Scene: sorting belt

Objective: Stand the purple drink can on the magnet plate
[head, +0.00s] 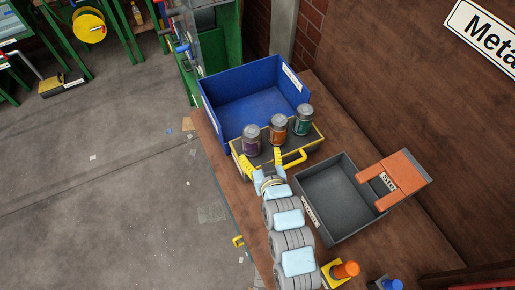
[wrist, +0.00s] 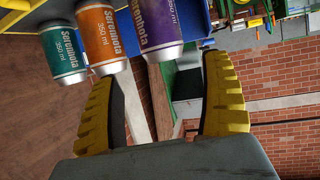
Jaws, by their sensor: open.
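My gripper (head: 263,160) is open and empty at the plate's near left edge, close to the purple can. In the wrist view, the purple can (wrist: 162,28) is ahead, between the two yellow fingertips of my gripper (wrist: 165,62). The can's base on the plate is not clear in the wrist view.
A blue bin (head: 225,108) stands behind the plate. A grey bin (head: 350,178) is to its right, with an orange piece (head: 405,170) at its right side. An orange knob (head: 347,269) is at the bottom.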

